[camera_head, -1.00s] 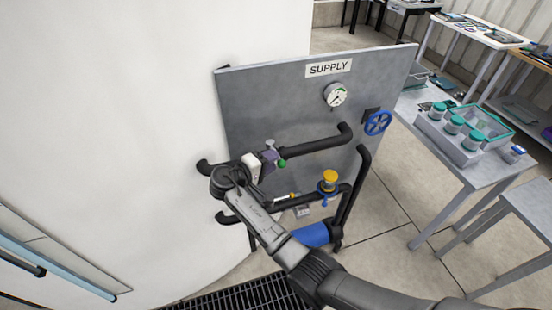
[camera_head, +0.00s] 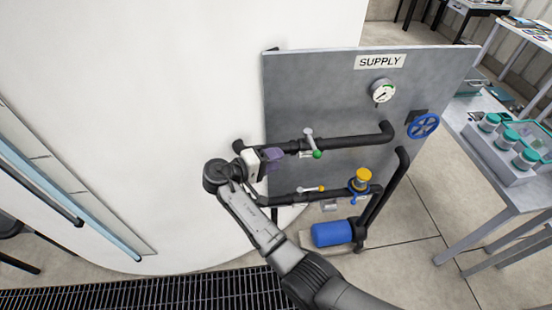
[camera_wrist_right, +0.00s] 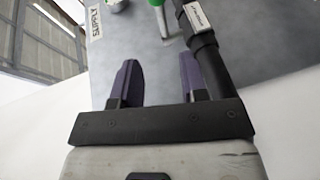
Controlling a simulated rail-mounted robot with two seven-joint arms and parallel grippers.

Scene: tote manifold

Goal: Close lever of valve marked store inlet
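A green-tipped lever (camera_head: 312,143) stands crosswise to the upper black pipe; it also shows in the right wrist view (camera_wrist_right: 163,22). My left gripper is not in view.
The grey panel (camera_head: 330,90) marked SUPPLY carries a gauge (camera_head: 382,91) and a blue handwheel (camera_head: 424,126). A yellow-topped fitting (camera_head: 361,179) and a blue cylinder (camera_head: 332,233) are lower right. A curved white wall (camera_head: 180,100) is at left. A table with jars (camera_head: 505,150) stands right.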

